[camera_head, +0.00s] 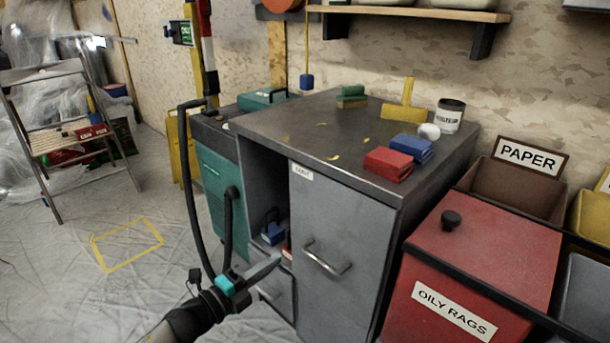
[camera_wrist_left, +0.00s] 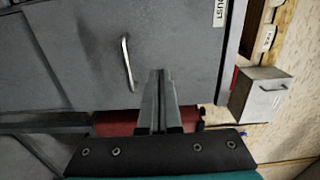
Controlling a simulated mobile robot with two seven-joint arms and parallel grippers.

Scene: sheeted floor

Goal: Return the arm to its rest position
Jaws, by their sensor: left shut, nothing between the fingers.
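My left gripper (camera_head: 266,268) comes in from the bottom of the head view. It is shut and empty, in front of the grey cabinet (camera_head: 340,240), near its open compartment and lower drawer. In the left wrist view the two fingers (camera_wrist_left: 158,90) lie together, with the cabinet's grey front (camera_wrist_left: 80,60) and a bar handle (camera_wrist_left: 127,65) beyond them. I cannot tell whether the fingers touch the cabinet. My right gripper does not show.
A red oily rags bin (camera_head: 480,250) stands at right. A stepladder (camera_head: 60,140) is at left. The sheeted floor around the yellow outline (camera_head: 128,243) is clear.

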